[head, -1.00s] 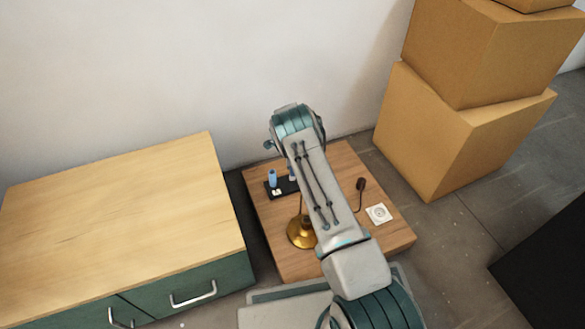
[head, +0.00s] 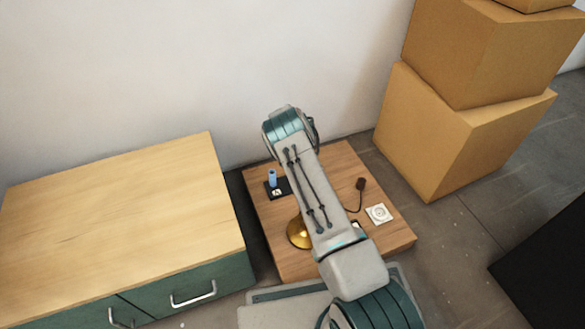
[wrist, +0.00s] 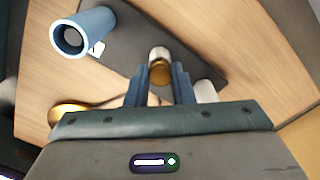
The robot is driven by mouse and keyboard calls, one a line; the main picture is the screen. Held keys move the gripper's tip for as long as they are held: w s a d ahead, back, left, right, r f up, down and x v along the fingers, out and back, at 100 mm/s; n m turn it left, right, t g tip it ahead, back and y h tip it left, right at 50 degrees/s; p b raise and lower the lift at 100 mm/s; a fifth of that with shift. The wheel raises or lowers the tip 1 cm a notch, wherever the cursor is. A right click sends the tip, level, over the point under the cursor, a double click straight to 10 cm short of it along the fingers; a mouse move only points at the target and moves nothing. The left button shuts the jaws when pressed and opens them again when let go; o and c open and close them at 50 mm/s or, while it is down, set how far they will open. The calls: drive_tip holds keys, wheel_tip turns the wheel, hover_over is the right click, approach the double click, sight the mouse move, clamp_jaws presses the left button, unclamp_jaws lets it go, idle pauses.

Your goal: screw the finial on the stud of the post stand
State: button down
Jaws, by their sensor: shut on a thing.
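In the wrist view my gripper (wrist: 163,76) is shut on a small brass-coloured piece (wrist: 159,74), which I take to be the finial. A pale, silvery round part shows just beyond it; I cannot tell whether it belongs to the same piece. The post stand's round brass base (head: 297,233) sits on the low wooden table, partly behind my arm in the head view. Its brass also shows at the left in the wrist view (wrist: 70,113). The stud cannot be made out. In the head view my arm hides the gripper.
A blue tube (head: 272,176) stands upright on a dark mat (head: 283,183). A white socket plate (head: 379,213) and a dark plug on a cord (head: 361,184) lie to the right on the table (head: 340,165). A cabinet (head: 120,210) stands left, cardboard boxes (head: 440,140) right.

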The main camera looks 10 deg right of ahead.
drive_tip(key=shift+m, duration=0.9)
drive_tip(key=c, duration=1.2)
unclamp_jaws()
drive_tip(key=shift+o, duration=0.2)
drive_tip(key=s+r+n+p, duration=0.25)
drive_tip(key=r+p, duration=0.55)
drive_tip(key=r, duration=1.1)
drive_tip(key=s+r+n+p, duration=0.25)
drive_tip(key=r+p, duration=0.45)
drive_tip(key=r, duration=1.2)
drive_tip(key=s+r+n+t+y+p, duration=0.1)
drive_tip(key=s+r+n+p, duration=0.3)
drive_tip(key=r, duration=0.7)
drive_tip(key=s+r+n+p, duration=0.3)
drive_tip(key=s+r+p, duration=0.2)
drive_tip(key=r, duration=0.6)
drive_tip(key=s+r+n+t+h+p, duration=0.1)
drive_tip(key=s+r+n+p, duration=1.4)
drive_tip(key=s+r, duration=1)
drive_tip(key=s+p, duration=0.1)
drive_tip(key=p, duration=0.2)
drive_tip(key=shift+s+r+t+p, duration=0.25)
drive_tip(key=shift+r+t+p, duration=0.05)
drive_tip(key=shift+r+t, duration=0.1)
